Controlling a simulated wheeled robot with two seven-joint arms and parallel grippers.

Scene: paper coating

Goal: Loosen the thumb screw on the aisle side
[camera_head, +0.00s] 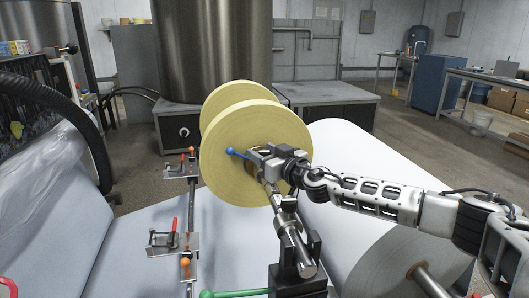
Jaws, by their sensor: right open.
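My right arm reaches in from the right side of the picture. Its gripper (257,161) is at the middle of the front face of the yellow disc (225,178), by the metal shaft end. The jaws are open, and I cannot tell whether they touch anything. A blue-tipped handle (236,153) sticks out to the left just beyond the jaws. No thumb screw can be made out; the gripper hides much of the hub. A second yellow disc (233,92) stands behind the first. My left gripper is not in view.
A large white paper roll (365,180) lies under my right forearm. A black and metal stand (297,262) rises below the gripper, near a green handle (235,293). A rail with red-handled clamps (173,240) runs at left. A big metal drum (212,50) stands behind.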

